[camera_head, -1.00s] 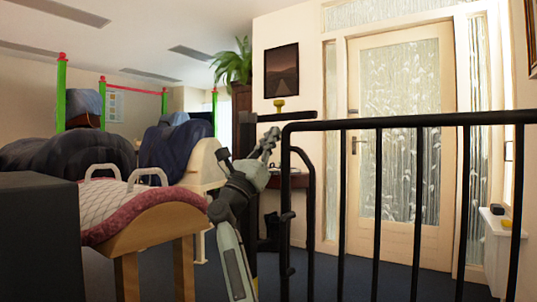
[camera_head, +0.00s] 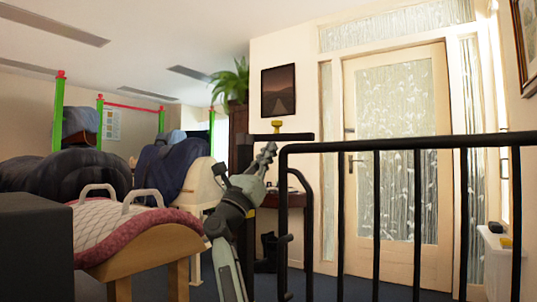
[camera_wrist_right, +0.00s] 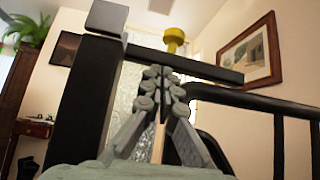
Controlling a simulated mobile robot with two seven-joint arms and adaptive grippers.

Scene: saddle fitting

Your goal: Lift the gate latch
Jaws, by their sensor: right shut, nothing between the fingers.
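The gate latch is a black bar (camera_head: 295,137) with a yellow knob (camera_head: 277,125) on top. It meets a black post (camera_head: 243,165) left of the black gate (camera_head: 400,143). In the right wrist view the latch bar (camera_wrist_right: 200,69) crosses behind the fingertips, with the yellow knob (camera_wrist_right: 174,38) above them and the post (camera_wrist_right: 88,100) to the left. My right gripper (camera_head: 268,152) is shut and empty, pointing up just below the bar. Its fingertips (camera_wrist_right: 160,72) overlap the bar in that view; contact cannot be told. My left gripper is out of view.
A wooden saddle stand (camera_head: 150,258) with a quilted pad (camera_head: 105,222) stands left of my right arm. A dark box (camera_head: 35,250) is at the lower left. A glazed door (camera_head: 400,180) stands behind the gate. A small table (camera_head: 285,200) is behind the post.

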